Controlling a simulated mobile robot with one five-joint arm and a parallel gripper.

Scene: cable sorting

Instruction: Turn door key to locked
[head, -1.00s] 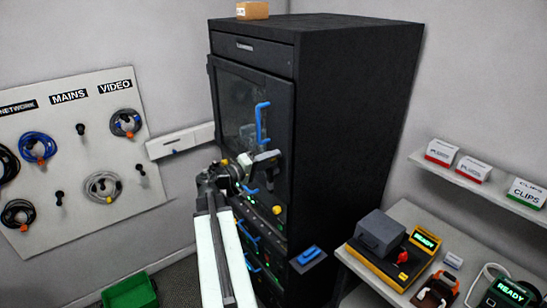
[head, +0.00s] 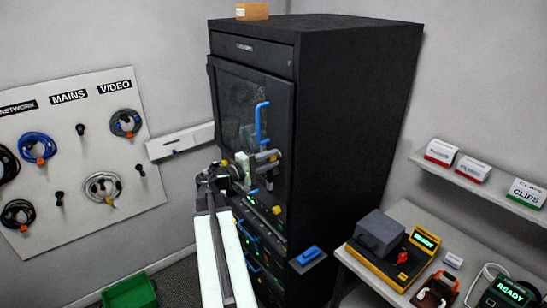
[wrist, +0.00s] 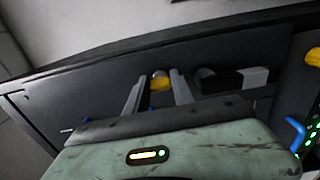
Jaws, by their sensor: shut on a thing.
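The black cabinet's door (head: 238,105) appears closed, with a blue upright handle (head: 262,124) near its right edge. My gripper (head: 272,160) is at the door's right edge, just below the handle. In the wrist view my gripper (wrist: 158,88) has its two fingers on either side of the yellow door key (wrist: 160,79), shut on it. The key's head shows between the fingertips, against the dark door front. The fingers hide its sides, and I cannot read its angle. A dark cylinder with a light grey end (wrist: 232,79) sits just right of the fingers.
Blue-handled units (head: 250,235) with green lights fill the rack below the door. A side table (head: 410,215) with devices stands at the right. A cable board (head: 75,150) hangs at the left. A green bin (head: 130,291) is on the floor.

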